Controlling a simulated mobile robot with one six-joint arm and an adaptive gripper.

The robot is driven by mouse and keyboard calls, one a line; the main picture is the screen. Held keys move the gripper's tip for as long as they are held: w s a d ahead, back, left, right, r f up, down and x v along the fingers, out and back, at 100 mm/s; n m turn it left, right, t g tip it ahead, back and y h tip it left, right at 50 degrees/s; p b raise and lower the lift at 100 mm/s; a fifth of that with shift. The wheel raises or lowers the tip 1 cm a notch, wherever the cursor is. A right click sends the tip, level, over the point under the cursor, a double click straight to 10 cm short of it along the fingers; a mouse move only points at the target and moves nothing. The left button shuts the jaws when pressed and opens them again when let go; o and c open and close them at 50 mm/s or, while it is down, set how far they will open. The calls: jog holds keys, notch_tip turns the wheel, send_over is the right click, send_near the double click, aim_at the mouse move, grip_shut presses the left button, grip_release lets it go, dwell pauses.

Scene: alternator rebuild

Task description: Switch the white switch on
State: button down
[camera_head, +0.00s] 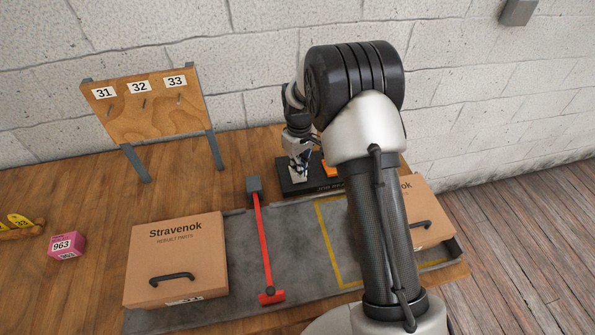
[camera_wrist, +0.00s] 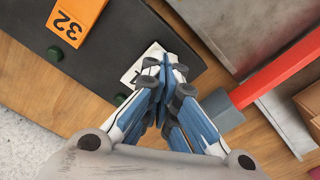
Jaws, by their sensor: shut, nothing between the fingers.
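A black panel (camera_head: 290,188) lies at the back of the wooden table, partly behind my arm; it also shows in the wrist view (camera_wrist: 95,75). A white tile-like piece with a dark mark (camera_wrist: 152,52), likely the white switch, lies on the panel beneath my gripper. My fingers cover part of it, and I cannot tell its on or off position. An orange piece marked 32 (camera_wrist: 72,18) is farther left on the panel. My gripper (camera_wrist: 166,68) is shut and empty, its fingertips over the white piece; I cannot tell whether they touch. In the head view my gripper (camera_head: 299,178) is over the panel's left end.
Stravenok boxes (camera_head: 178,265) (camera_head: 430,205) stand either side. A numbered board (camera_head: 150,105) stands left, near a pink block (camera_head: 66,246).

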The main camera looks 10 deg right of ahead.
jog(key=shift+f+b, duration=0.75)
jog(key=shift+f, duration=0.45)
dwell(0.9)
jog(key=shift+r+p, duration=2.4)
jog(key=shift+r, duration=1.15)
jog(key=s+r+m+t+b, duration=0.1)
jog(key=s+r, duration=0.6)
jog(key=r, duration=0.3)
jog(key=s+r+m+t, duration=0.1)
jog(key=s+r+m, duration=0.1)
jog(key=s+r, duration=0.6)
jog(key=s+r+m+t+b, duration=0.1)
jog(key=s+r+m+t, duration=0.1)
jog(key=s, duration=1.7)
notch_tip(320, 180, up, 2)
jog(key=shift+r+m+t, duration=0.1)
jog(key=shift+m+t, duration=0.2)
jog(key=shift+m, duration=0.2)
